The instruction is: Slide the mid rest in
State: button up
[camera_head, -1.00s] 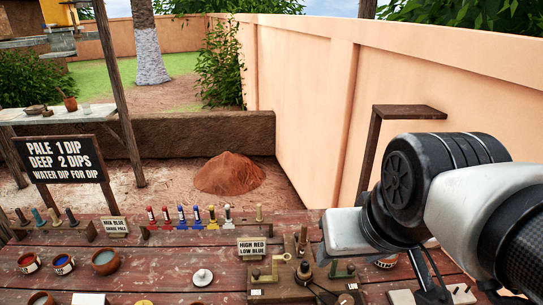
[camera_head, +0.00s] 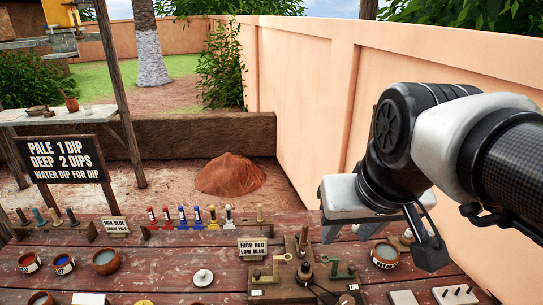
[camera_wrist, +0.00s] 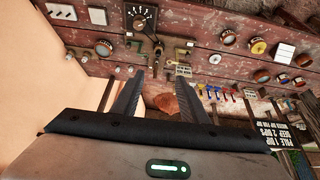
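A wooden fixture on the bench carries a brass-yellow bracket (camera_head: 272,271) on the left and a green bracket (camera_head: 339,269) on the right. A dark knobbed lever (camera_head: 305,271) and an upright wooden piece (camera_head: 303,239) are between them. No label shows which part is the mid rest. In the wrist view the fixture is upside down, with the green bracket (camera_wrist: 134,45) near the left fingertip. My gripper (camera_head: 380,240) hangs above the bench, right of the fixture and apart from it. In the wrist view its fingers (camera_wrist: 158,84) are spread with nothing held between them.
A HIGH RED LOW BLUE sign (camera_head: 252,248) stands behind the fixture. A bowl (camera_head: 385,255) sits to its right. A rack with several coloured pegs (camera_head: 182,217) is at the bench's back. Paint bowls (camera_head: 106,262) stand left. A wall (camera_head: 310,110) runs along the right.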

jog(key=w+f+n+g+b, duration=0.1)
jog(key=w+g+b, duration=0.25)
jog(key=w, duration=2.15)
jog(key=w+f+b, duration=0.3)
jog(key=w+f, duration=0.6)
jog(key=w, duration=0.1)
jog(key=shift+n+g, duration=0.85)
jog(key=shift+n, duration=0.05)
jog(key=w+f+b, duration=0.1)
jog(key=w+f, duration=0.1)
jog(key=f, duration=0.8)
jog(key=w+f+b, duration=0.2)
jog(key=f, duration=0.8)
jog(key=w+f+b, duration=0.1)
jog(key=f+b, duration=0.1)
jog(key=f, duration=0.8)
jog(key=shift+w, duration=0.4)
grip_shut()
